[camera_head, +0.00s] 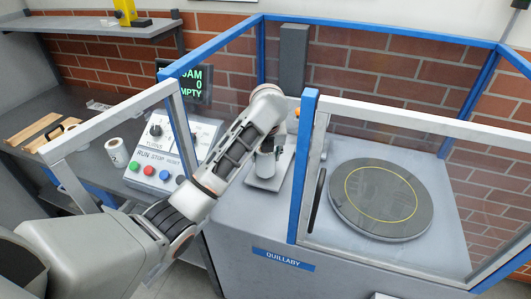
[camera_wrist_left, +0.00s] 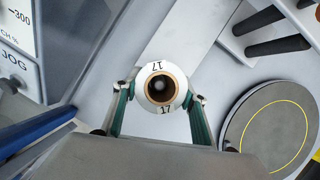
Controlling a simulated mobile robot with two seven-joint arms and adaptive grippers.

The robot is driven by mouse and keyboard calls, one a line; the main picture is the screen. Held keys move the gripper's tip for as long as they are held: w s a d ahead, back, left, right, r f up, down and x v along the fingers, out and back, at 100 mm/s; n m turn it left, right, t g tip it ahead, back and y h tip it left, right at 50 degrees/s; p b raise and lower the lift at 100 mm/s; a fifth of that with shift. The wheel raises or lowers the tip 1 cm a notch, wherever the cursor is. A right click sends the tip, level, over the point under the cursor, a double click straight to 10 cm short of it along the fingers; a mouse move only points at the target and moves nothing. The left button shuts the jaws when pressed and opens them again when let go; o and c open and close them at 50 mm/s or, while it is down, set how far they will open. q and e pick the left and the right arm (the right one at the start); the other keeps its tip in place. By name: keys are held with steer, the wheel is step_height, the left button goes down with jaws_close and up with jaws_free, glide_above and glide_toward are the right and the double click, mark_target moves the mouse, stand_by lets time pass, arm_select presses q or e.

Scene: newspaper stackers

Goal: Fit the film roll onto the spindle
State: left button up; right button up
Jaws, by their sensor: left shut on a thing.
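My left gripper (camera_head: 268,145) is shut on the film roll (camera_head: 265,164), above the grey plate (camera_head: 268,182) of the machine. In the left wrist view the fingers of the gripper (camera_wrist_left: 160,95) grip the film roll (camera_wrist_left: 148,93) from both sides. It is white, printed with "17", with a brown core whose dark hole faces the camera. The spindle is not clearly visible; a small pale spot shows inside the hole, and I cannot tell whether it is the spindle tip. My right gripper is out of view.
A round grey turntable (camera_head: 380,200) with a yellow ring lies to the right. Blue-and-grey frame posts (camera_head: 304,165) stand close beside the arm. Dark rods (camera_wrist_left: 275,47) stick out near the roll. A control panel (camera_head: 170,160) and another white roll (camera_head: 117,152) are left.

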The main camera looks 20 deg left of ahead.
arm_select(q)
steer(key=shift+f, duration=0.85)
steer(key=o, duration=1.4)
steer(key=shift+c, duration=0.2)
steer(key=v, duration=1.2)
